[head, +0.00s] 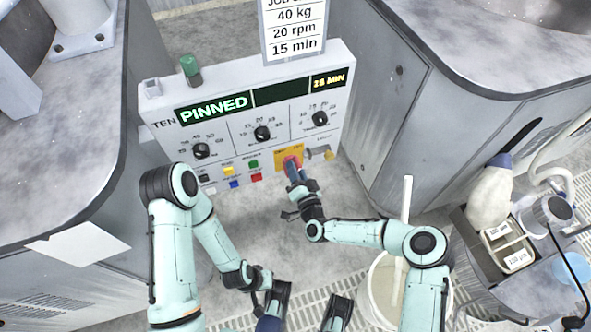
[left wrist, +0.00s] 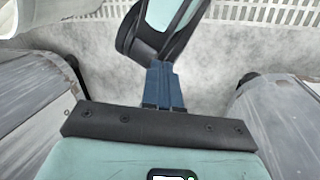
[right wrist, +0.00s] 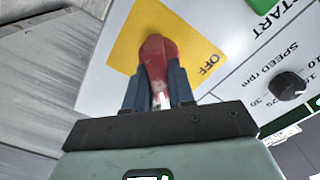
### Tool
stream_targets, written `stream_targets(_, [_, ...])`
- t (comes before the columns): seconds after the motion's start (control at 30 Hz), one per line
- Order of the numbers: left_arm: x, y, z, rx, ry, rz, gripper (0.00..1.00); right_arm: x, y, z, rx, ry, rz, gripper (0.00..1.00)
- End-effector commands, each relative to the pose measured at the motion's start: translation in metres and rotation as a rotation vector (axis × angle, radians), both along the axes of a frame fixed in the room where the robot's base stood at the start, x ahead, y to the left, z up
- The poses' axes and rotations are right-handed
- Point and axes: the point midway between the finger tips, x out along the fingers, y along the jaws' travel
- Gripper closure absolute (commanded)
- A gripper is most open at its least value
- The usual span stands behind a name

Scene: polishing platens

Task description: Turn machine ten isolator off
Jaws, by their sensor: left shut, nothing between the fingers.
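The isolator on the machine ten panel is a red handle (right wrist: 154,60) on a yellow plate (right wrist: 120,38) printed OFF. In the head view the yellow plate (head: 287,152) is low on the panel, right of the push buttons. My right gripper (right wrist: 158,85) is shut on the red handle, with one blue finger on each side of it. In the head view my right gripper (head: 294,170) covers part of the handle, so its exact angle is unclear. My left gripper (left wrist: 162,75) is shut and empty, low and away from the panel.
The panel (head: 235,100) has a PINNED display, several black knobs and coloured buttons. A green-topped lamp (head: 190,68) stands on its top edge. Grey machine housings flank it. A pale bucket (head: 383,290) and a cart of bottles and boxes (head: 470,245) stand right.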

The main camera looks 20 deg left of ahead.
Motion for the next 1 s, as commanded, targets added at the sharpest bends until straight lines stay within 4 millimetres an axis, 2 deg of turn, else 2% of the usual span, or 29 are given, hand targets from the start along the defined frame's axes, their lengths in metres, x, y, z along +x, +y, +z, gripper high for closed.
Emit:
stream_targets(0.47, [0.001,0.000,-0.001,0.001,-0.003,0.001,1.00,-0.001,0.001,0.000,-0.058,-0.039,0.002,1.00])
stream_targets(1.0, [0.011,0.005,-0.010,0.014,-0.029,0.012,1.00,-0.002,0.003,0.001,-0.431,-0.293,0.003,1.00])
